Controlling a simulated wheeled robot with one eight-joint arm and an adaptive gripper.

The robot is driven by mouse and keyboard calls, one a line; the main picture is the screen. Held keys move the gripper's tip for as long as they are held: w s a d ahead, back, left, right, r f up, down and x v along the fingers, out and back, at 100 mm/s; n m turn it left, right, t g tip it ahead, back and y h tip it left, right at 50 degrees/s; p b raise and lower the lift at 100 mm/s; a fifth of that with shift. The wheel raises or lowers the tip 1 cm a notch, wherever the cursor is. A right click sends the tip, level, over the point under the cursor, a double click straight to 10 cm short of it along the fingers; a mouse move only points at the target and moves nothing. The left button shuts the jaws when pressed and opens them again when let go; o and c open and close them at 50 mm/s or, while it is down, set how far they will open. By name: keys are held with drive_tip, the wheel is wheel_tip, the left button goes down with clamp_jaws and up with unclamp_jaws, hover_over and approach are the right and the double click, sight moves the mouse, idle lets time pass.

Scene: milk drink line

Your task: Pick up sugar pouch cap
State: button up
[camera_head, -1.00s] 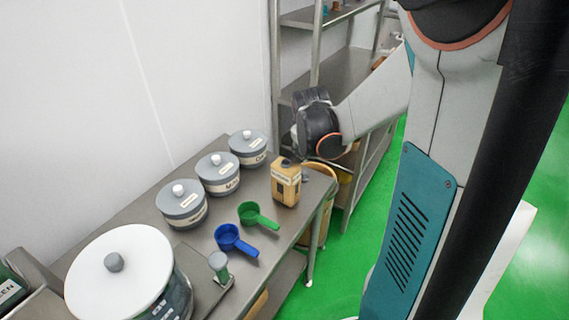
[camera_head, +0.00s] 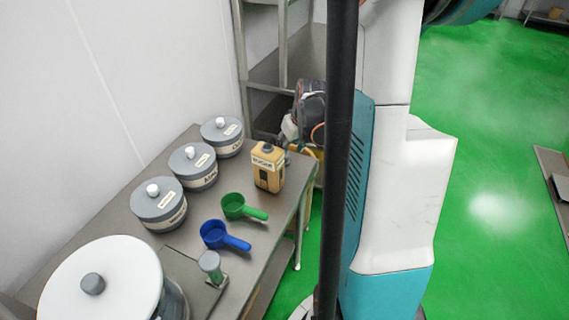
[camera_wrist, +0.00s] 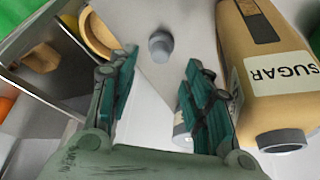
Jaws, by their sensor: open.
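The sugar pouch cap is a small grey round piece (camera_wrist: 160,46) on the grey tabletop in the wrist view. My gripper (camera_wrist: 161,63) is open and empty. Its two green fingers stand left and right of the cap in the picture, apart from it. How far the fingertips are above the cap I cannot tell. The tan sugar pouch (camera_wrist: 268,75) appears upside down at the right, close to the right finger, with a grey neck toward the camera. In the head view the pouch (camera_head: 268,172) stands upright near the table's far end. My gripper's fingers are not clear there.
Green (camera_head: 242,207) and blue (camera_head: 222,236) scoops lie in front of the pouch. Several grey lidded jars (camera_head: 194,166) line the wall side. A large white-lidded container (camera_head: 105,282) is nearest. A metal shelf (camera_head: 283,73) stands behind. A tan ring (camera_wrist: 97,35) shows near the left finger.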

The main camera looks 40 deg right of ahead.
drive_tip(key=shift+b+x, duration=1.1)
drive_tip(key=shift+x, duration=2.25)
drive_tip(key=shift+c, duration=0.6)
drive_tip(key=c, duration=0.5)
